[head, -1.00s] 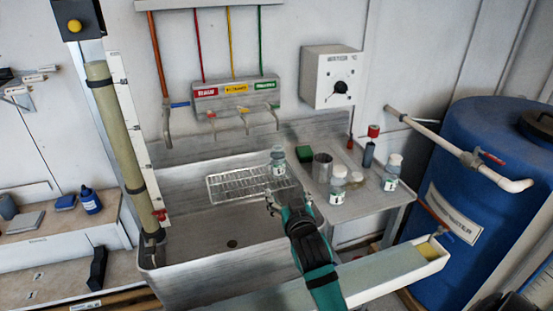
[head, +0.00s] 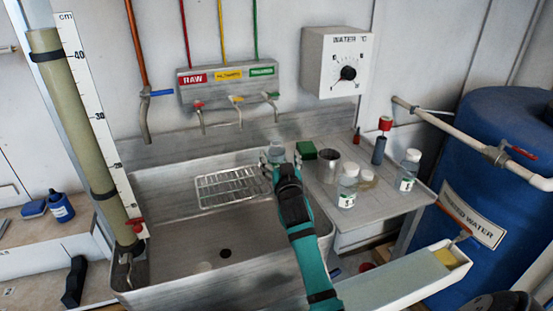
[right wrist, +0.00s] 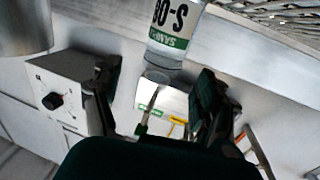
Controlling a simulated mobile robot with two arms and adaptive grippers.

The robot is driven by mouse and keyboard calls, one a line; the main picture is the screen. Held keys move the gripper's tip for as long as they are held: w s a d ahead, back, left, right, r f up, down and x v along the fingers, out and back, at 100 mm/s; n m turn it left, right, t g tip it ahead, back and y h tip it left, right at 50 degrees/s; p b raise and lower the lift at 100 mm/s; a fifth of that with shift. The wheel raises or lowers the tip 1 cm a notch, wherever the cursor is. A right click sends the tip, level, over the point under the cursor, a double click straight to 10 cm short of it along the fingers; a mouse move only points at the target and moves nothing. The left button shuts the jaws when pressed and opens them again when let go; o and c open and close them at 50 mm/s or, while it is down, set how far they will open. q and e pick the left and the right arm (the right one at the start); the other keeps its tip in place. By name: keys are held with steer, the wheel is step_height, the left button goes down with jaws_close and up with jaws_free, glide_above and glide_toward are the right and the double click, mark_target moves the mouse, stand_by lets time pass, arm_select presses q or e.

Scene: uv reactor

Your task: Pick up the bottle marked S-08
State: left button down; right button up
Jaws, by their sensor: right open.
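The bottle marked S-08 (right wrist: 178,30) shows its white and green label, upside down, at the top of the right wrist view. In the head view only the top of a bottle (head: 276,147) shows by the drying rack, behind my right gripper (head: 273,165); the hand hides the rest. My right gripper is open, its fingers spread on either side below the bottle in the right wrist view (right wrist: 157,80). Whether a finger touches the bottle I cannot tell. My left gripper is not in view.
Two other labelled bottles (head: 347,187) (head: 408,171) stand on the right drainboard, near a metal cup (head: 328,166) and a green block (head: 306,150). A wire rack (head: 230,187) lies over the sink (head: 170,235). Taps (head: 240,112) hang above at the back.

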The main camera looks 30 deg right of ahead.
mark_target(278, 153)
steer(key=shift+x, duration=2.7)
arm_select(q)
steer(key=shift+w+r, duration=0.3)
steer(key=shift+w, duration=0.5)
arm_select(e)
steer(key=shift+a, duration=0.1)
steer(key=shift+c, duration=0.3)
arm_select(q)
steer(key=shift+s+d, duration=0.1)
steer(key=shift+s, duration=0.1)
arm_select(e)
steer(key=shift+r, duration=0.1)
jaws_close()
